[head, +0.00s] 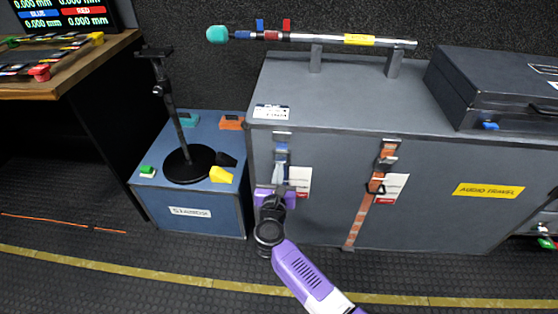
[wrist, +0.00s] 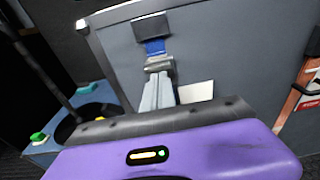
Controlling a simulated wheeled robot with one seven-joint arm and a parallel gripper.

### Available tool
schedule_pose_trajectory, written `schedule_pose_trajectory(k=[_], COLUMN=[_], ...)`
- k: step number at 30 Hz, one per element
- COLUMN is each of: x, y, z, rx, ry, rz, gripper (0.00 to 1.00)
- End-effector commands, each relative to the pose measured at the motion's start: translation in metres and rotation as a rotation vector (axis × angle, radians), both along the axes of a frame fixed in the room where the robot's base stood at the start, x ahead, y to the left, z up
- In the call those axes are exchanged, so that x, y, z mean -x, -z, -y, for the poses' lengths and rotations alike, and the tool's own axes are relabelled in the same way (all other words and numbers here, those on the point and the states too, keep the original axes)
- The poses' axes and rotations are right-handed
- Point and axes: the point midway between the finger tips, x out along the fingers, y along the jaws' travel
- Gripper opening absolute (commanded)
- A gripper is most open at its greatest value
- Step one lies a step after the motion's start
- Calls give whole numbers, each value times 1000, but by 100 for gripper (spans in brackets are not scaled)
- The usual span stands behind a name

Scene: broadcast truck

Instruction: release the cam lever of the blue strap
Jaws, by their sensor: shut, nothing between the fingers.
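The blue strap (head: 281,155) runs down the front of the grey case at its left end. It also shows in the wrist view (wrist: 155,46), between a dark bracket above and a grey metal buckle (wrist: 158,64) below. The buckle sits just beyond the fingertips of my gripper (wrist: 158,84); whether they touch it I cannot tell. My gripper (head: 281,187) is shut with its fingers together and empty, in front of the strap. The lower part of the strap and the lever's exact position are hidden behind the fingers.
An orange strap (head: 362,220) with its own buckle and tag hangs to the right. A white tag (head: 302,181) hangs beside the blue strap. A blue box (head: 170,212) bearing a black stand (head: 187,164) is at left. The floor in front is mostly clear.

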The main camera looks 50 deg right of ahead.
Motion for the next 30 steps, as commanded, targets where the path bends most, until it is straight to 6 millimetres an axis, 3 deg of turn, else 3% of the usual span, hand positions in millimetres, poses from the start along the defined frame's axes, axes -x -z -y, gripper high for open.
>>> schedule_pose_trajectory(k=[1,30], x=[0,-6], y=[-14,-42], z=[0,6], rx=[-18,-380], ry=[0,0], rz=[-15,-295], gripper=[0,0])
